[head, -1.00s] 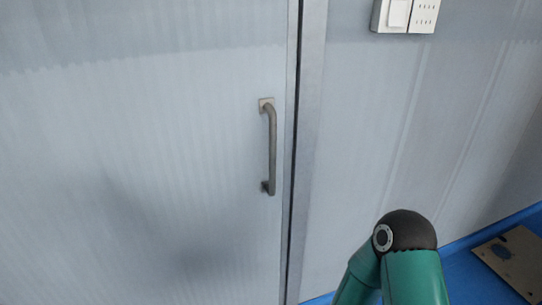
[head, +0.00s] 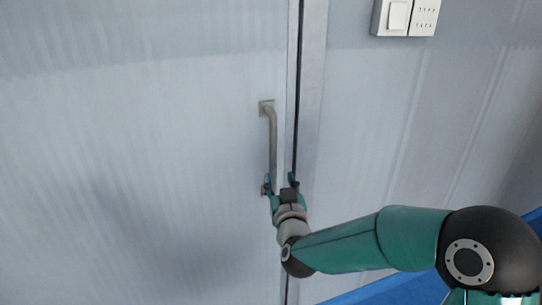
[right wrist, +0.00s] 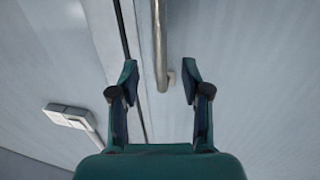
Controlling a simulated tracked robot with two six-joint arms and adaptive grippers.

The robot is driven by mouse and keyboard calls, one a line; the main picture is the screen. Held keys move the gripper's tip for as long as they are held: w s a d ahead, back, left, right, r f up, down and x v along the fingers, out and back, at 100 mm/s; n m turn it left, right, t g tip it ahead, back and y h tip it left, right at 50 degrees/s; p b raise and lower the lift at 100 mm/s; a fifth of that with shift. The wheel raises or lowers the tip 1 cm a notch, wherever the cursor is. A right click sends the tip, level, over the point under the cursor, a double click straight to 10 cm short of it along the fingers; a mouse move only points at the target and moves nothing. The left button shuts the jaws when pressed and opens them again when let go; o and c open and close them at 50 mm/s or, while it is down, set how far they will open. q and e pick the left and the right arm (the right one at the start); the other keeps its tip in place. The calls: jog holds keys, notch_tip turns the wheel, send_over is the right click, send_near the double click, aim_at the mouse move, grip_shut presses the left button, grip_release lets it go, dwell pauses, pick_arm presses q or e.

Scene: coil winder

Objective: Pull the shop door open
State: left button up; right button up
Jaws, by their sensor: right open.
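The shop door (head: 140,150) is a pale grey ribbed panel filling the left of the head view, flush with its frame post (head: 311,110). Its handle (head: 273,140) is an upright grey metal bar near the door's right edge. My right gripper (head: 281,180) is open at the lower end of the handle. In the right wrist view the handle (right wrist: 160,50) runs in from the top, and its end lies between the spread fingers of the gripper (right wrist: 159,76). I see no finger pressing on the bar. My left gripper is not in view.
The ribbed wall (head: 420,130) stands close behind my right arm. Blue floor (head: 400,290) shows at the lower right.

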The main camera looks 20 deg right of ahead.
aim_at(274, 160)
jog(key=w+p, duration=0.1)
jog(key=w, duration=0.3)
jog(key=w+d+p, duration=0.1)
jog(key=w, duration=0.3)
jog(key=w+d+p, duration=0.1)
jog(key=w, duration=0.3)
jog(key=shift+f, duration=0.1)
jog(key=shift+c, duration=0.3)
grip_shut()
